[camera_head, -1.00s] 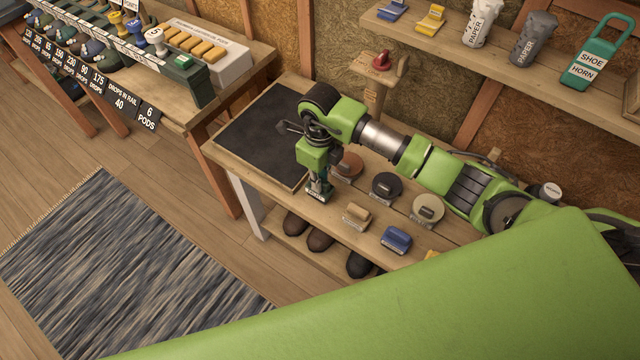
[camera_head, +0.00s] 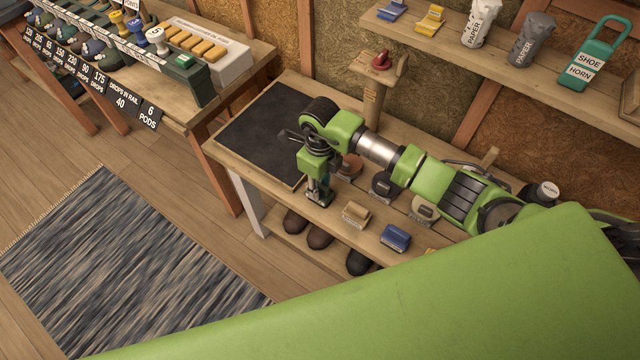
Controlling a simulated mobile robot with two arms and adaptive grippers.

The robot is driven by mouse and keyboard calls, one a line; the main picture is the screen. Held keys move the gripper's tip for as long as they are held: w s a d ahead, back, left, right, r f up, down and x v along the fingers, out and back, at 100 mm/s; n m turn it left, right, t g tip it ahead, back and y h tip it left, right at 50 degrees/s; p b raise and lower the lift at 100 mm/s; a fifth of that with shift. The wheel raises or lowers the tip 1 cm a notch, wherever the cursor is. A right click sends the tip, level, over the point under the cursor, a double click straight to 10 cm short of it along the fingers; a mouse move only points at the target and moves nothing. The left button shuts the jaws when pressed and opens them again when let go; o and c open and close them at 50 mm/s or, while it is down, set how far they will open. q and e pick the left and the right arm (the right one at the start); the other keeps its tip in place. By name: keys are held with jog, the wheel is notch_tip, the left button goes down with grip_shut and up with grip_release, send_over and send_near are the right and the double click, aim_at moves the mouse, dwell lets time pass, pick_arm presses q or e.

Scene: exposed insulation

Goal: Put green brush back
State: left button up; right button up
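My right gripper (camera_head: 318,198) points down at the left end of the row of brushes on the wooden bench (camera_head: 255,180). A small teal-green patch, perhaps the green brush (camera_head: 327,186), shows at its fingers and is mostly hidden by them. I cannot tell whether the fingers are closed on it or whether it touches the bench. A tan brush (camera_head: 356,214) and a blue brush (camera_head: 396,236) lie to the right of the gripper, with a bit of a yellow one beyond. My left gripper is not in view.
A dark mat (camera_head: 262,130) covers the bench's left end. Round tins, including a brown one (camera_head: 350,166), stand behind the brushes, partly under my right arm. A wooden post with a red knob (camera_head: 381,62) stands at the back. Shoes (camera_head: 319,238) sit on the lower shelf.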

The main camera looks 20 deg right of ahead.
aim_at(320, 186)
jog(key=shift+r, duration=0.5)
notch_tip(320, 186, up, 11)
jog(key=b, duration=0.2)
jog(key=shift+r, duration=0.15)
jog(key=shift+s, duration=0.1)
